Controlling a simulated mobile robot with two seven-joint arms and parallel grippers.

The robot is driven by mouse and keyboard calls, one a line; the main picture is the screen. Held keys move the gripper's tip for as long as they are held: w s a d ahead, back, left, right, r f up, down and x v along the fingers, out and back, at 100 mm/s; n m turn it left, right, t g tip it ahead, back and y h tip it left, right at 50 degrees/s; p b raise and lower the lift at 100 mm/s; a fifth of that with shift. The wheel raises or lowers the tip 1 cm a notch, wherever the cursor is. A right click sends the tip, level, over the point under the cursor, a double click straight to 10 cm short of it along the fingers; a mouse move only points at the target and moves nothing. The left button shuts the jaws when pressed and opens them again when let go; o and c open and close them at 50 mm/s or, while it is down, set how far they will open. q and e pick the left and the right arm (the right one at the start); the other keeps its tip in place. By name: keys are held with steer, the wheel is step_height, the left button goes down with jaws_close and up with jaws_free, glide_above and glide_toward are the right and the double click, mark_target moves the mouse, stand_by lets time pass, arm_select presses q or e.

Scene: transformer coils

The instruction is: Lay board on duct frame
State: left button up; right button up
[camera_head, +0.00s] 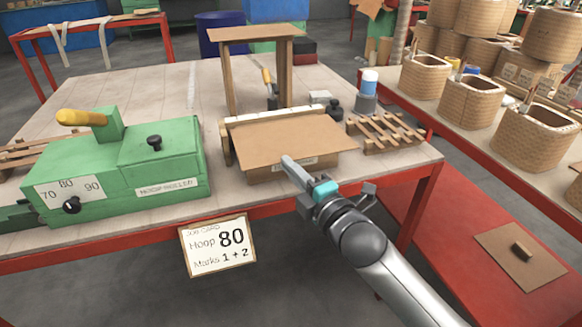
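A flat brown board (282,138) lies over a low box-like support at the front middle of the table. Part of the support's front face (262,175) shows below the board's near edge. A slatted wooden frame (372,138) sits just right of the board. I cannot tell which of these is the duct frame. My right gripper (296,170) is at the board's near edge, overlapping it in the picture. I cannot tell whether it touches the board, or whether it is open or shut. My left gripper is not in view.
A green hoop-roller machine (160,158) with a yellow-handled lever stands at left. A wooden stand (228,80) rises behind the board. A job card (218,245) hangs at the front edge. Woven coils (470,103) fill the right bench. Another brown board (500,262) with a block lies low at right.

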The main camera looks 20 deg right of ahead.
steer(key=o, duration=0.5)
steer(key=shift+s, duration=0.15)
